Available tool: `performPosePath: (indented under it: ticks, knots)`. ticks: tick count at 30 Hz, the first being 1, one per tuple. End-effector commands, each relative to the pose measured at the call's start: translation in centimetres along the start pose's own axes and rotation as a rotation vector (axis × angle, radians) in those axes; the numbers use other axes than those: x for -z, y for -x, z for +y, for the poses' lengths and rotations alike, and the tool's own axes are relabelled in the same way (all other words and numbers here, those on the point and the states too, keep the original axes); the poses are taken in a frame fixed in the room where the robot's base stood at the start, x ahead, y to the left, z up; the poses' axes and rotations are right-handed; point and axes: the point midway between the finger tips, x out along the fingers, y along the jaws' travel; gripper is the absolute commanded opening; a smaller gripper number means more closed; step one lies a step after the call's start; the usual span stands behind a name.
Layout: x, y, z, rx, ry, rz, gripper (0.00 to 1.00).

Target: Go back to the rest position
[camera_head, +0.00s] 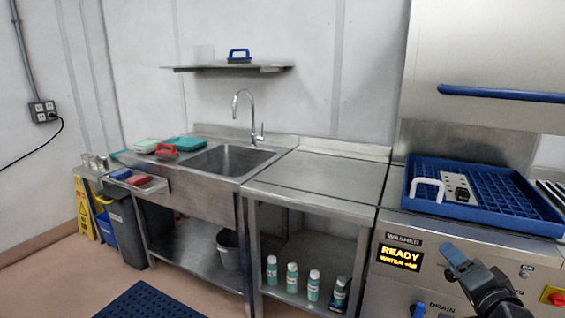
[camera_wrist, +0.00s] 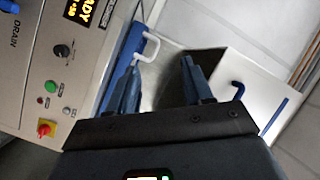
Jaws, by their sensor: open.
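My gripper (camera_head: 457,262) is at the lower right in the head view, in front of the washer's front panel (camera_head: 440,285). In the wrist view my gripper (camera_wrist: 161,68) has its two blue fingers apart, with nothing between them. A blue rack (camera_head: 535,217) sits on top of the washer, beyond my gripper. In it are a white handled item (camera_head: 427,189) and a light grey block with dark holes (camera_head: 458,188). The white handle (camera_wrist: 148,47) also shows in the wrist view, beyond the left finger.
The washer's raised hood (camera_head: 480,60) has a blue bar handle (camera_head: 502,93). A bare steel table (camera_head: 325,178) stands left of the washer, with several bottles (camera_head: 292,278) on its lower shelf. A sink (camera_head: 230,160) is farther left. A dark blue mat (camera_head: 150,301) lies on the floor.

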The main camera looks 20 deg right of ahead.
Motion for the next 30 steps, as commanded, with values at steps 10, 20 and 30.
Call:
performPosePath:
  ticks: [10, 20, 30]
  knots:
    - [-9.0, 9.2, 1.6, -0.004, 0.254, -0.096, 0.51]
    - [-13.9, 18.8, 1.6, 0.048, 0.495, -0.188, 0.51]
    - [-15.8, 28.8, 0.3, 0.149, 0.736, -0.279, 0.51]
